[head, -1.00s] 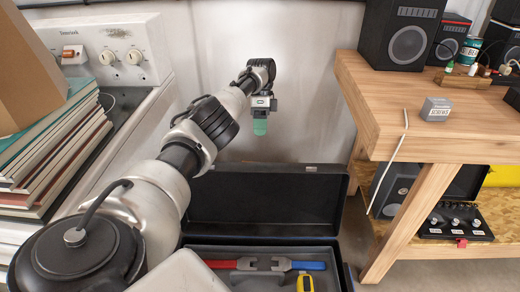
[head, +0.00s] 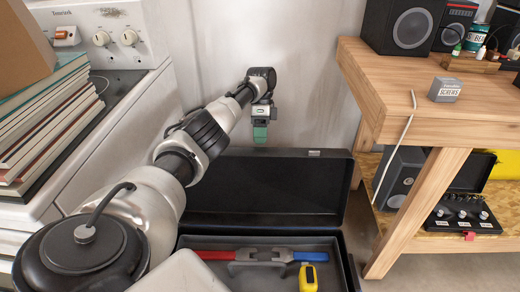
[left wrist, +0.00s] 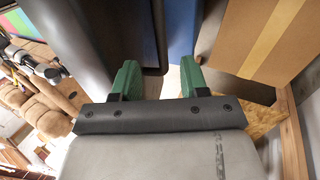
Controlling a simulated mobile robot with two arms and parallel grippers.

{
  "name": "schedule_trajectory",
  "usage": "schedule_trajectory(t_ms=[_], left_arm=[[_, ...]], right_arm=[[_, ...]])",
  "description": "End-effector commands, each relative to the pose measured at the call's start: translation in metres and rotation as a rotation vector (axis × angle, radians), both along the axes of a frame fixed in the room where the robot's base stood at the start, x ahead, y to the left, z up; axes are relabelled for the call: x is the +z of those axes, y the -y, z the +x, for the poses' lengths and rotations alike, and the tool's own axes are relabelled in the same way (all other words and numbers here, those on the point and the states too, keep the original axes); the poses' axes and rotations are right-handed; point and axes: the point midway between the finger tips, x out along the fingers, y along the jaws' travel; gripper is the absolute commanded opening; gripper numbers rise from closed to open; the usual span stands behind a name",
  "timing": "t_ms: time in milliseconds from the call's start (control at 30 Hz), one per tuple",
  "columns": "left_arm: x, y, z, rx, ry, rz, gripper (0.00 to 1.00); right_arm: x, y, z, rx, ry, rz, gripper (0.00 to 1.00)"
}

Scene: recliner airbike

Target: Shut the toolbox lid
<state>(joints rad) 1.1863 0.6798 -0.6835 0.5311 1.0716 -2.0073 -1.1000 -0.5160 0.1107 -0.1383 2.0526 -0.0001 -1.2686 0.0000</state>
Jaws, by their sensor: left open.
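The black toolbox (head: 351,265) stands on the floor at the bottom middle of the head view. Its lid (head: 262,190) is open and stands up at the back. My left gripper (head: 260,135), with green fingers, hangs just above the lid's top edge, left of the metal latch plate, seemingly behind the lid. I see no clear contact. In the left wrist view its two green fingers (left wrist: 158,78) are spread with nothing held between them. A dark panel (left wrist: 95,30) lies close by the fingers there; I cannot tell for sure that it is the lid. My right gripper is not in view.
A red-and-blue-handled tool (head: 222,255) and a yellow tool (head: 308,278) lie inside the toolbox. A wooden workbench (head: 420,110) stands close on the right, and a white appliance (head: 95,35) with stacked books on the left. A wall is behind.

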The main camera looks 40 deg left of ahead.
Motion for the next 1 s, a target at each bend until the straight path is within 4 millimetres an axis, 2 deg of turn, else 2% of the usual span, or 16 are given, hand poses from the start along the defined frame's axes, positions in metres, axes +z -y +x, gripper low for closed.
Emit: schedule_trajectory(t_ms=[33, 133, 400, 567, 833, 1000], left_arm=[[-0.013, 0.002, -0.004, -0.002, -0.004, 0.001, 0.44], [-0.031, 0.008, -0.011, -0.002, -0.003, 0.0, 0.44], [-0.065, 0.02, -0.023, -0.001, -0.002, 0.001, 0.44], [-0.073, 0.023, -0.026, 0.0, 0.0, 0.0, 0.44], [-0.074, 0.023, -0.026, 0.001, 0.0, 0.0, 0.44], [-0.074, 0.023, -0.026, 0.001, 0.0, 0.0, 0.2]], right_arm=[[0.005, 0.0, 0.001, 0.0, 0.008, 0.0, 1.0], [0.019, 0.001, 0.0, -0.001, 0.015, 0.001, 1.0], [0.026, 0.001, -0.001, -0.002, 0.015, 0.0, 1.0], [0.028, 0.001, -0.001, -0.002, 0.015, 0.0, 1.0], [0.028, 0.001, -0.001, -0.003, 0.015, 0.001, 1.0], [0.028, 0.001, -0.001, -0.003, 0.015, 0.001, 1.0]])
